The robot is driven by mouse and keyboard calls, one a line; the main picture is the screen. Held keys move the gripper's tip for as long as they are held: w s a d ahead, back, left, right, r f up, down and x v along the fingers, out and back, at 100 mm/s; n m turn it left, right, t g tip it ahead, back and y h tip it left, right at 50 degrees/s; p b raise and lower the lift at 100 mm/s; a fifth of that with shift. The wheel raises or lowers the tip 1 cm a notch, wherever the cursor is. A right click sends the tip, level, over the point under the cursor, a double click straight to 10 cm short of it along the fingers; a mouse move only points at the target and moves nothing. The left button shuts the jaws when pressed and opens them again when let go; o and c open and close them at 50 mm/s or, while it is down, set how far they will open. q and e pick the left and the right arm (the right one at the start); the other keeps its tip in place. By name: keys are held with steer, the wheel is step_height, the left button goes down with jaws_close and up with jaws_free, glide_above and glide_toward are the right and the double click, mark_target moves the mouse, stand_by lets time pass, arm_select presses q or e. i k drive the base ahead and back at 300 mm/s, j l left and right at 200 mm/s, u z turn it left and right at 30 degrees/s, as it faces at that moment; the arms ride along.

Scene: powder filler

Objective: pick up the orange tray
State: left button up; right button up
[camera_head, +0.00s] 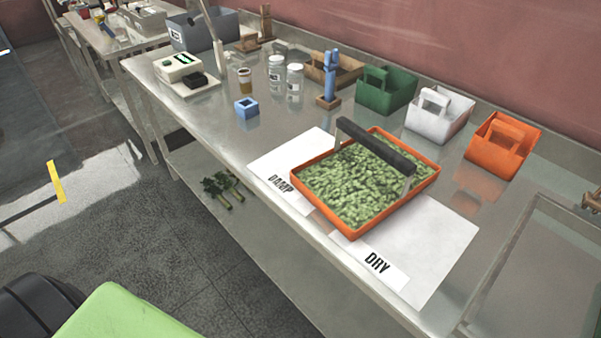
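The orange tray (351,233) sits on the metal table, across two white sheets marked DAMP and DRY. It is full of green leafy material (352,186). A dark handle bar (375,146) on light metal posts spans above it. Neither of my grippers shows in the head view, so nothing is seen touching the tray.
Behind the tray stand green (386,92), white (439,114) and orange (502,146) carriers. A blue tool on a stand (329,80), glass jars (295,83), a small blue block (246,107) and a scale (180,71) stand left. The table's front edge is near the tray.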

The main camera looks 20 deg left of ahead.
mark_target(358, 183)
steer(key=u, duration=0.3)
steer(key=k+j+u, duration=0.15)
steer(key=j+u, duration=0.15)
steer(key=j, duration=0.15)
steer(key=k+j+u, duration=0.1)
steer(key=j+u, duration=0.2)
steer(key=j, duration=0.1)
